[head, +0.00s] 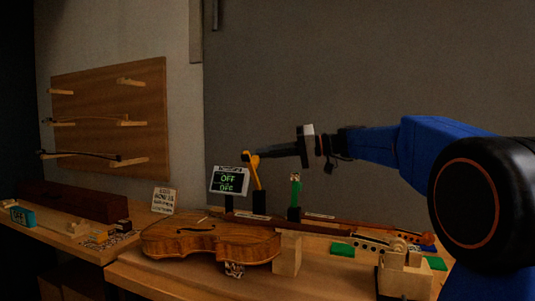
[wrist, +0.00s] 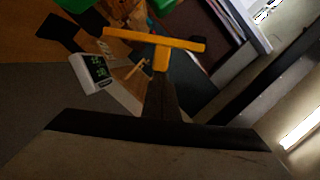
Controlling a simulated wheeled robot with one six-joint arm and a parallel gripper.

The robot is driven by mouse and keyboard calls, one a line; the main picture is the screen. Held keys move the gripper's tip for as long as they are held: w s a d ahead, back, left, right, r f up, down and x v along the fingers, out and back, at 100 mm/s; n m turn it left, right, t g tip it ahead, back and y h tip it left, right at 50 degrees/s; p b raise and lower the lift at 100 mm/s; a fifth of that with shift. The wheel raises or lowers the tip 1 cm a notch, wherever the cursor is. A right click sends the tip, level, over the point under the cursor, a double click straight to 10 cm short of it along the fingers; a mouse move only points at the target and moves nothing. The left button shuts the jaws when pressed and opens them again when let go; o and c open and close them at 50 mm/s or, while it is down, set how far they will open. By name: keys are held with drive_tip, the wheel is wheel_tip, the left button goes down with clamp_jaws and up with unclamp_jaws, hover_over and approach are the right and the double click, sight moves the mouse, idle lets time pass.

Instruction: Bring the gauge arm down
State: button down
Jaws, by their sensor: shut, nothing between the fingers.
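The gauge arm (head: 256,173) is a yellow-orange lever. It stands raised, slightly tilted, on a dark post beside a small display (head: 229,181) whose green text reads OFF twice. In the wrist view the gauge arm (wrist: 185,43) shows as a yellow bar with a short stem, and the display (wrist: 93,72) is left of it. My gripper (head: 249,155) reaches in from the right, roughly level, with its tip at the top of the lever. In the wrist view my gripper (wrist: 160,76) is shut and empty, its tip right by the stem. I cannot tell whether they touch.
A violin (head: 205,240) lies on the bench in front of the display. A green clip (head: 295,189) stands on a dark post to the right, with a bow (head: 365,226) lying near it. A sign (head: 164,200) and wooden blocks (head: 287,255) stand nearby. The air above is clear.

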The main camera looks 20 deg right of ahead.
sight(258, 164)
drive_tip(key=s+a+n, duration=0.1)
drive_tip(key=s+n, duration=0.1)
drive_tip(key=s+a+f+n+h, duration=0.1)
drive_tip(key=s+a+n, duration=0.1)
drive_tip(key=s+a+f+n+t+h, duration=0.1)
drive_tip(key=n, duration=0.1)
drive_tip(key=shift+s+a+f, duration=0.1)
drive_tip(key=shift+s+a, duration=0.05)
drive_tip(key=shift+s, duration=0.25)
drive_tip(key=shift+s+a+f+n+t+h, duration=0.15)
drive_tip(key=shift+s+a+f+n+t, duration=0.15)
drive_tip(key=shift+n, duration=0.35)
drive_tip(key=shift+s+a+f+n+t+h, duration=0.15)
drive_tip(key=shift+s+f+n, duration=0.1)
drive_tip(key=shift+f+n, duration=0.25)
drive_tip(key=shift+s+a+f+n+t+h, duration=0.1)
drive_tip(key=shift+s+f+n+t, duration=0.15)
drive_tip(key=shift+n, duration=0.5)
